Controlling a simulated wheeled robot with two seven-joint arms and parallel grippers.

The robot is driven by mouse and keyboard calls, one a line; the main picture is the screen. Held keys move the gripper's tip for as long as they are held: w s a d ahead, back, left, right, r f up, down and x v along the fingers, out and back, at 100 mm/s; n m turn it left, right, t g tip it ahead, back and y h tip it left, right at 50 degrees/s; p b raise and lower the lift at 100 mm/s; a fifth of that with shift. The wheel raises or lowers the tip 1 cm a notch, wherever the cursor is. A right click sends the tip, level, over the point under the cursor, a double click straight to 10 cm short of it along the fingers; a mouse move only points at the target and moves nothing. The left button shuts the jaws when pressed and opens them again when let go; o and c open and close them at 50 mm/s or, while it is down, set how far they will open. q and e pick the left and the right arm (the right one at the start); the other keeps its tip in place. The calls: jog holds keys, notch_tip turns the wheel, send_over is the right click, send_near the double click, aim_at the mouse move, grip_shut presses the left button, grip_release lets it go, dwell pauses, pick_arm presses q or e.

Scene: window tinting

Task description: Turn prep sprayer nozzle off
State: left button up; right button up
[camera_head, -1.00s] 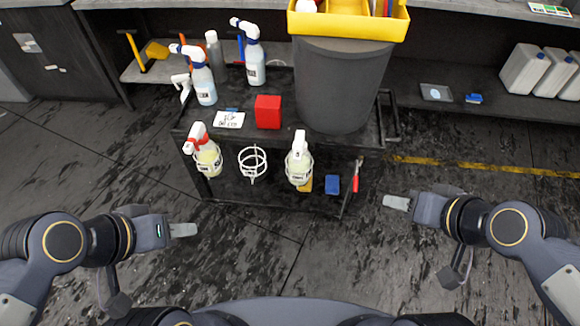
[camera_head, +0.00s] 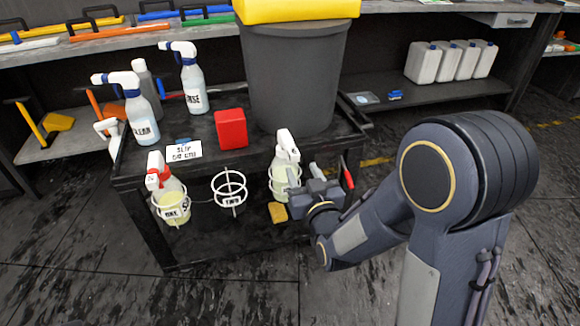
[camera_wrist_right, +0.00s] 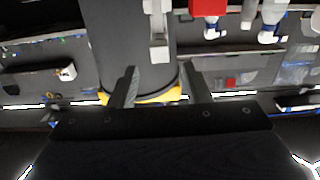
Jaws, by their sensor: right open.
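Which bottle is the prep sprayer cannot be read. A sprayer with a white head (camera_head: 287,145) and pale yellow liquid stands in the right front ring holder of the cart. My right gripper (camera_head: 305,176) is open beside this bottle, below its head, and hides part of it. In the right wrist view its white head (camera_wrist_right: 158,30) shows beyond the open, empty fingers (camera_wrist_right: 162,88). A sprayer with a red and white head (camera_head: 160,172) stands in the left ring, marked ONE. Sprayers marked CLEAN (camera_head: 140,122) and RINSE (camera_head: 192,82) stand on the cart top. My left gripper is out of view.
The middle ring holder (camera_head: 229,190), marked TWO, is empty. A grey bin (camera_head: 290,80), a red box (camera_head: 231,128) and a white card (camera_head: 184,151) are on the cart. A yellow sponge (camera_head: 278,212) is below the right holder. White jugs (camera_head: 450,60) stand on the shelf behind.

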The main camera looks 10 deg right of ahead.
aim_at(296, 159)
jog(key=w, duration=0.6)
jog(key=shift+w+a, duration=0.1)
jog(key=shift+c, duration=0.3)
grip_shut()
